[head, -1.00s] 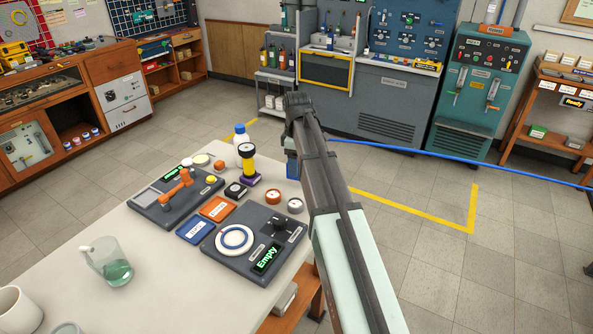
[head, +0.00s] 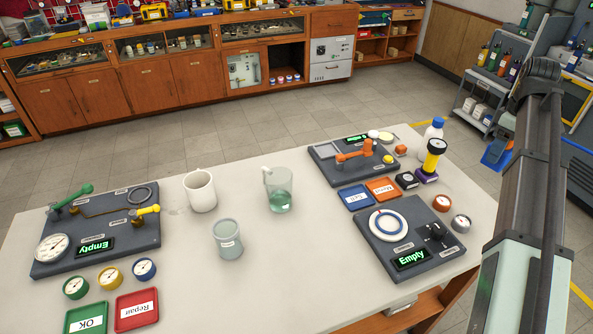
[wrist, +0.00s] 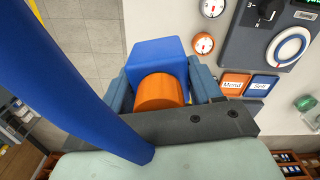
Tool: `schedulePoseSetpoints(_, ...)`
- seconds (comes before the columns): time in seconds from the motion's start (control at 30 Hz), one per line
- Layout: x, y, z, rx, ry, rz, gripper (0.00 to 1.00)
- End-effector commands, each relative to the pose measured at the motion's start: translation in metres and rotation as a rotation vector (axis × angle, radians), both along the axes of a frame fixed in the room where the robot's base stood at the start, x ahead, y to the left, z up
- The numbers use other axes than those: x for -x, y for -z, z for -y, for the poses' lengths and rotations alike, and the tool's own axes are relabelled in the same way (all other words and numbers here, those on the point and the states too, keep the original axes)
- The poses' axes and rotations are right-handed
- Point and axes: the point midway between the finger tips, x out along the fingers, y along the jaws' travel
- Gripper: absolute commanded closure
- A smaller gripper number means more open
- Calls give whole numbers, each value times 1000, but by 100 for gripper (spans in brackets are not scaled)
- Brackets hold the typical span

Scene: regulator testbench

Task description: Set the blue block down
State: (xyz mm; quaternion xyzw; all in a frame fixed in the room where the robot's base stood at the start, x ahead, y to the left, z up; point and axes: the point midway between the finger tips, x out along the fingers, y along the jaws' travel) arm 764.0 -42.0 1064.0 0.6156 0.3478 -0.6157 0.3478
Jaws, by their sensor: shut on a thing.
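In the wrist view the blue block (wrist: 158,52) sits between the two blue-grey fingers of my gripper (wrist: 166,78), which is shut on it. An orange cylinder (wrist: 160,92) shows against the block's near side; I cannot tell whether it is joined to it. In the head view a blue shape (head: 496,153) shows beside my arm, just past the table's right edge; I cannot tell whether it is block or finger. The white table (head: 320,240) lies left of my arm. The block's underside is hidden.
Near the table's right edge stand a dark panel (head: 385,252) marked "Empty", two round gauges (head: 461,222), a yellow-and-black gauge on a purple base (head: 433,158) and a white bottle (head: 434,130). A thick blue hose (wrist: 75,75) crosses the wrist view. The table's front middle is clear.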

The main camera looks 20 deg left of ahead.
Motion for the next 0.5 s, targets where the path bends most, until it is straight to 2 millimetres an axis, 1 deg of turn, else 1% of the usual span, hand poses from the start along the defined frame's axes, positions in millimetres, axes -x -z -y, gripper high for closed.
schedulePoseSetpoints(0.03, -3, -15, 0, 0, 0, 4, 79)
schedulePoseSetpoints(0.3, -2, -67, 0, 0, 0, 2, 79)
schedulePoseSetpoints(0.5, -10, -64, -42, 0, -83, 0, 79)
